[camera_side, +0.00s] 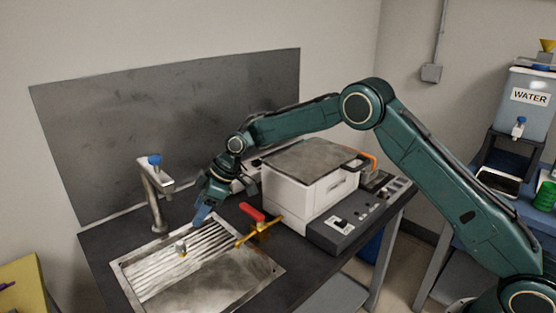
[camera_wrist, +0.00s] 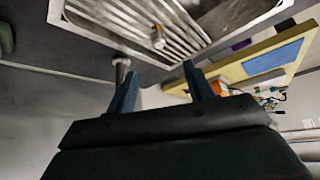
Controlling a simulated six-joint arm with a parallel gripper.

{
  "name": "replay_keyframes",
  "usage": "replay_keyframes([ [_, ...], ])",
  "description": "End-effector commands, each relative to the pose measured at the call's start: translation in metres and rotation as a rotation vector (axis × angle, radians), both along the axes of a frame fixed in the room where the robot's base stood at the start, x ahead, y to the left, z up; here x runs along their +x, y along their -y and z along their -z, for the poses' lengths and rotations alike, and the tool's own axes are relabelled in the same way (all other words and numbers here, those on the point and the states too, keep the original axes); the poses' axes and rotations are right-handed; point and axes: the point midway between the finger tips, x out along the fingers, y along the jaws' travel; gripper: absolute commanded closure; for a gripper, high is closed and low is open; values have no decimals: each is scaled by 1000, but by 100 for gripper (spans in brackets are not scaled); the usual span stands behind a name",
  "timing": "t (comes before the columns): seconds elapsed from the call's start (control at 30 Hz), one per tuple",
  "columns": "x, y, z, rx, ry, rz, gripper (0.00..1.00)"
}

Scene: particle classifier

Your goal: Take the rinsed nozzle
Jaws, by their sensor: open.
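The nozzle (camera_side: 181,247), a small metal piece with a yellowish end, stands on the ribbed drainboard of the steel sink (camera_side: 268,276). It also shows in the wrist view (camera_wrist: 158,37), near the top and beyond my fingertips. My gripper (camera_side: 201,217) is over the back part of the ribbed drainboard, above and a little right of the nozzle in the side view. Its two blue fingers stand apart in the wrist view (camera_wrist: 160,72), with nothing between them. The gripper and nozzle are apart.
A faucet with a blue knob (camera_side: 155,190) stands left of my gripper. A brass valve with a red handle (camera_side: 252,212) sits at the sink's right edge. A white machine (camera_side: 305,195) stands right of that. A yellow table (camera_side: 22,285) is at far left.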

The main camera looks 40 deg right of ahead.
Motion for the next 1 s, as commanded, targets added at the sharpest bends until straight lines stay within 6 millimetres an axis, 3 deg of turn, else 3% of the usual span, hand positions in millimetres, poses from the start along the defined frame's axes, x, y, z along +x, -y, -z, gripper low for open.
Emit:
replay_keyframes([
  [0.27, 4, -6, 11, 0, -2, 0, 48],
  [0.8, 23, -35, 67, 0, -2, 0, 48],
  [1.0, 26, -38, 72, 0, 0, 1, 48],
])
